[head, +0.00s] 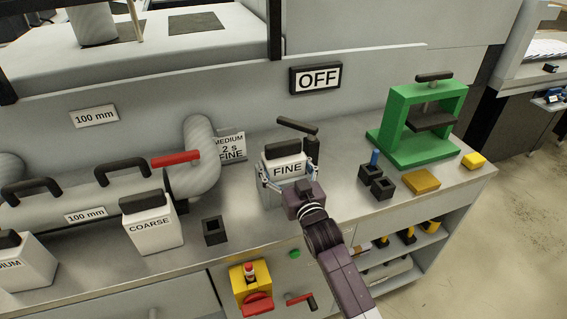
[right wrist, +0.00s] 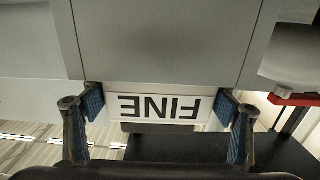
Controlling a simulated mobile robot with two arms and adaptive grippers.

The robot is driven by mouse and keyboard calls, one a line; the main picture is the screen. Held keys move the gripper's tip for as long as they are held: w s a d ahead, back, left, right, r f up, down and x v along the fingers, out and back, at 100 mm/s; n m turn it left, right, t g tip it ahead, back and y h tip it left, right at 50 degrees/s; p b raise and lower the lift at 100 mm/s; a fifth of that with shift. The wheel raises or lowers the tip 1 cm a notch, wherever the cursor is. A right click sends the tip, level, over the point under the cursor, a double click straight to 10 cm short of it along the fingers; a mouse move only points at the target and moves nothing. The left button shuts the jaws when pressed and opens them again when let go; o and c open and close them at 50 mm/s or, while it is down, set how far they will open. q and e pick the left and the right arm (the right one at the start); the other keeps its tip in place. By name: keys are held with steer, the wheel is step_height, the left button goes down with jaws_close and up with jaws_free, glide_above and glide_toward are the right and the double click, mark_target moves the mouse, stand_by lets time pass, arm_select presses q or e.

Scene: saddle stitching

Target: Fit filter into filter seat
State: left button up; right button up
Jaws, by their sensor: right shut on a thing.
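The filter labelled FINE (head: 288,170) is a pale box with a black handle on top. My right gripper (head: 287,176) is shut on it, with one finger at each side of the label. In the right wrist view, the FINE label (right wrist: 160,107) appears upside down between the blue finger pads of my right gripper (right wrist: 160,108). A black lever on a post (head: 312,150) stands just behind the filter. The filter seat cannot be made out clearly, and I cannot tell whether the filter rests in it. My left gripper is not in view.
COARSE (head: 152,230) and partly visible MEDIUM (head: 22,272) boxes stand left. A small black open block (head: 214,231) is between COARSE and FINE. A green press (head: 425,115), black holders (head: 378,182) and yellow blocks (head: 422,181) are right. An OFF sign (head: 317,78) is behind.

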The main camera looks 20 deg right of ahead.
steer(key=shift+f, duration=0.15)
steer(key=o, duration=1.7)
steer(key=shift+f, duration=0.15)
steer(key=s, duration=1.2)
steer(key=shift+d, duration=0.2)
steer(key=shift+s, duration=0.1)
